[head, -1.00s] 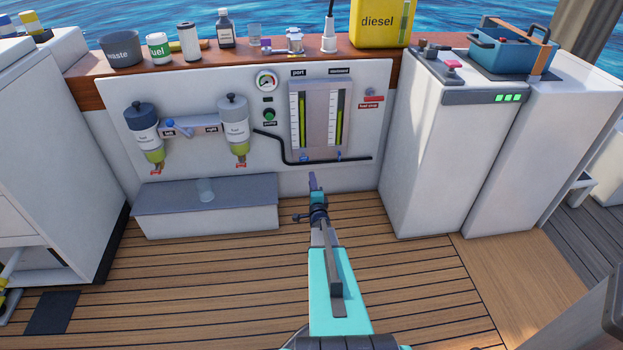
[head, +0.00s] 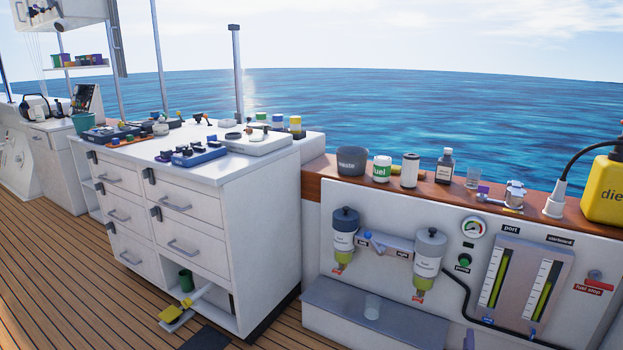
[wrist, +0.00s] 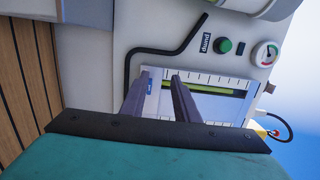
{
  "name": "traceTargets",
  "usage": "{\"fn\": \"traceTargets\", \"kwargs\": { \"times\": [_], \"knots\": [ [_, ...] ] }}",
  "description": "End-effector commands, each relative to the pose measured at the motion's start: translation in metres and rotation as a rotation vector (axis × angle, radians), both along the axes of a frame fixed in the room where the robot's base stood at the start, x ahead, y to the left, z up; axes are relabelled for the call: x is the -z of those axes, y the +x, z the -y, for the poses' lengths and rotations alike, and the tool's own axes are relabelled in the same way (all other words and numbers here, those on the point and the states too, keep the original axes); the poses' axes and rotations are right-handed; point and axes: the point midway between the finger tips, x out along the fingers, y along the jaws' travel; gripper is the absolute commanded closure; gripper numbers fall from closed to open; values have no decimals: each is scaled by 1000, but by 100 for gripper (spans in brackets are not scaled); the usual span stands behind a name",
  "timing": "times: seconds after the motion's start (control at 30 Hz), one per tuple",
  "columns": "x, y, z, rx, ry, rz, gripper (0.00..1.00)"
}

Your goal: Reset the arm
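My gripper (wrist: 160,76) shows in the wrist view with its two dark fingers a little apart and nothing between them. Behind the fingers is the white engine panel with the twin sight gauge (wrist: 205,95), which has a green level strip. The green pump button (wrist: 223,46) and round dial (wrist: 265,53) are beyond the fingers. I cannot tell whether the fingertips touch the panel.
A wooden shelf (head: 325,185) above the panel holds a waste pot (head: 352,161), a fuel can (head: 382,169), bottles and a yellow diesel can (head: 605,190). Two filters (head: 345,235) hang on the panel. A white drawer cabinet (head: 225,215) stands left. The deck (head: 75,285) at left is clear.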

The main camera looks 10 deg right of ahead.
Motion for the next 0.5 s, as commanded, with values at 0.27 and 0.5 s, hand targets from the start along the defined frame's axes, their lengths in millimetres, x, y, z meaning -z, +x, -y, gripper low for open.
{"fn": "traceTargets", "kwargs": {
  "times": [0.27, 0.5],
  "knots": [
    [-38, 48, -108, -142, 21, -23, 72],
    [-48, 65, -200, -245, 63, -118, 72]
  ]
}}
